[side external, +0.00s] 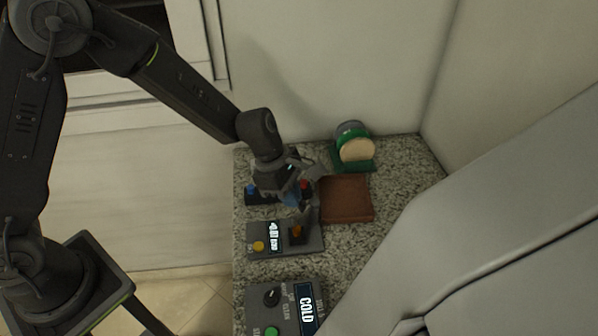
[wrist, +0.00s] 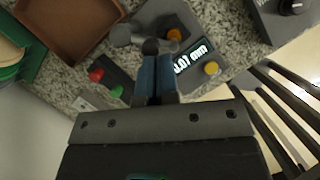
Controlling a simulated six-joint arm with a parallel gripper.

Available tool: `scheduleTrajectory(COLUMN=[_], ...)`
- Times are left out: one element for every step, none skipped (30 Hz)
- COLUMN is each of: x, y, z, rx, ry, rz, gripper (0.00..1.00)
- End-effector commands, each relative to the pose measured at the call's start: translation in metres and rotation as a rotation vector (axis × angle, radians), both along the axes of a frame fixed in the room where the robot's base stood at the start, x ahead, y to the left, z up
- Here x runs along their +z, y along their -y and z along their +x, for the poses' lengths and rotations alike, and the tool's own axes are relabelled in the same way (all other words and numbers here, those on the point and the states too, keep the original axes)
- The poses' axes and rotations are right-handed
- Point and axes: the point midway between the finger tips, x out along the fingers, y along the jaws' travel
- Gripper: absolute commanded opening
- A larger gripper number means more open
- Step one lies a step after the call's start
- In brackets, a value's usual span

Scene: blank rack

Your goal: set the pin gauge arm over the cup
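The thickness gauge (side external: 258,232) is a grey box with a lit readout (side external: 272,236), a yellow button (side external: 258,246) and an orange part (side external: 297,231). It also shows in the wrist view, where the readout (wrist: 190,57) ends in "mm". My gripper (side external: 306,205) is low over the counter, just behind the gauge's right end. In the wrist view its blue-padded fingers (wrist: 157,72) are close together. A rounded dark grey piece (wrist: 120,36), perhaps the gauge arm, lies by the fingertips; I cannot tell whether they touch or hold it. I cannot make out the cup.
A brown tray (side external: 345,204) lies right of my gripper, with a green stand holding a pale disc (side external: 357,149) behind it. A panel with a red button (wrist: 96,75) is beside my fingers. A box reading COLD (side external: 306,309) stands nearer the front. A large grey surface (side external: 480,220) blocks the right side.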

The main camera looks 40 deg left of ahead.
Motion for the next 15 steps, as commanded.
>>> scheduleTrajectory(x=[-0.001, -0.001, -0.001, -0.001, -0.001, -0.001, -0.001, -0.001, -0.001, -0.001, -0.001, -0.001, -0.001, 0.000, 0.000], y=[0.000, 0.000, 0.000, 0.000, 0.000, 0.000, 0.000, 0.000, -0.001, -0.002, -0.004, -0.007, -0.010, -0.013, -0.020], z=[-0.001, -0.001, -0.001, -0.001, -0.001, -0.001, -0.001, -0.001, -0.002, -0.002, -0.002, -0.002, -0.003, -0.003, -0.005], rx=[-0.002, -0.002, -0.002, -0.002, -0.002, -0.002, -0.002, -0.002, -0.002, 0.000, 0.000, 0.001, 0.003, 0.003, 0.004], ry=[-0.005, -0.005, -0.005, -0.005, -0.005, -0.005, -0.005, -0.005, -0.005, -0.004, -0.005, -0.005, -0.005, -0.005, -0.004], rz=[0.001, 0.001, 0.001, 0.001, 0.001, 0.001, 0.001, 0.001, 0.001, 0.001, 0.001, 0.001, 0.001, 0.001, 0.000], gripper=[0.00, 0.00, 0.00, 0.00, 0.00, 0.00, 0.00, 0.00, 0.00, 0.00, 0.00, 0.00, 0.00, 0.00, 0.00])
